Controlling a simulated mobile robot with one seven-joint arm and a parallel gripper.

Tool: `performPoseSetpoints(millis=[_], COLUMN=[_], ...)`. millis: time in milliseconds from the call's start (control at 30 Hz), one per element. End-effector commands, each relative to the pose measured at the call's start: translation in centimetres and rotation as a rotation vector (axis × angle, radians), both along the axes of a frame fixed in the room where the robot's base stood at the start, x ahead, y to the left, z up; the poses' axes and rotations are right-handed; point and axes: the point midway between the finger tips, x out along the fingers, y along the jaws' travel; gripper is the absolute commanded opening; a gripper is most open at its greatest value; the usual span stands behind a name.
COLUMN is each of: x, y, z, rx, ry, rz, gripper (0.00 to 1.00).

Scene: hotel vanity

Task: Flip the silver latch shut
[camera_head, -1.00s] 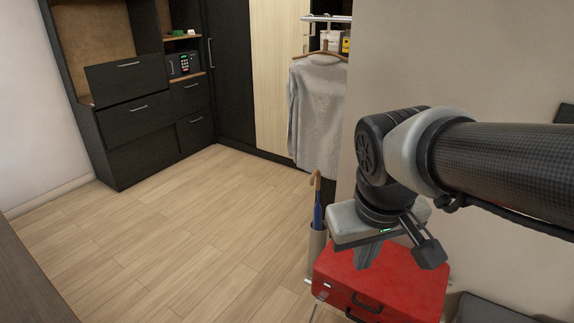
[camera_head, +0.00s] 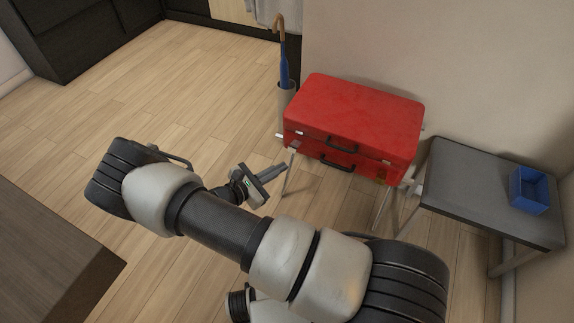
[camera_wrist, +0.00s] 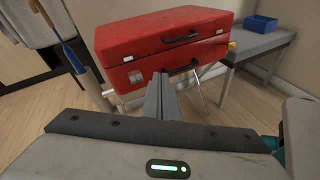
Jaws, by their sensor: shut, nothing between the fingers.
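A red suitcase (camera_head: 352,122) lies on a stand, with its lid down over its base. It also fills the upper middle of the wrist view (camera_wrist: 160,42). A small silver latch plate (camera_wrist: 136,76) shows on the left part of its front in the wrist view; whether it is flipped up or down is too small to tell. Two dark handles show on the front, an upper one (camera_wrist: 180,38) and a lower one (camera_wrist: 183,68). My gripper (camera_head: 284,168) is shut and empty, in front of the suitcase's left front corner. Its fingers (camera_wrist: 161,78) point toward the front face, apparently apart from it.
A grey bench (camera_head: 490,190) with a blue tray (camera_head: 530,190) stands right of the suitcase. A holder (camera_head: 287,98) with a blue umbrella (camera_head: 283,70) stands to its left. A dark wooden surface (camera_head: 50,260) is at lower left. The floor (camera_head: 170,90) between is clear.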

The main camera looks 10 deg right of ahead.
Motion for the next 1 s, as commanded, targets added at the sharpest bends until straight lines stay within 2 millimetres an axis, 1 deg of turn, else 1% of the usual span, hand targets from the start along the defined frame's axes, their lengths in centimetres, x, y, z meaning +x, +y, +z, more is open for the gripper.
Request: performPoseSetpoints(millis=[33, 100, 200, 300, 433, 767, 867, 1000], x=[0.0, 0.2, 0.4, 0.4, 0.4, 0.4, 1.0, 2.6], y=[0.3, 0.9, 1.4, 1.7, 1.8, 1.7, 1.3, 0.0], z=[-3.6, -6.4, -9.4, -11.2, -12.0, -12.0, -12.1, -12.4], rx=[-0.076, -0.155, -0.239, -0.289, -0.314, -0.312, -0.313, -0.312], ry=[0.024, 0.047, 0.073, 0.09, 0.098, 0.099, 0.099, 0.099], rz=[0.089, 0.192, 0.304, 0.373, 0.407, 0.405, 0.404, 0.402], gripper=[0.0, 0.0, 0.0, 0.0, 0.0, 0.0, 0.0, 0.0])
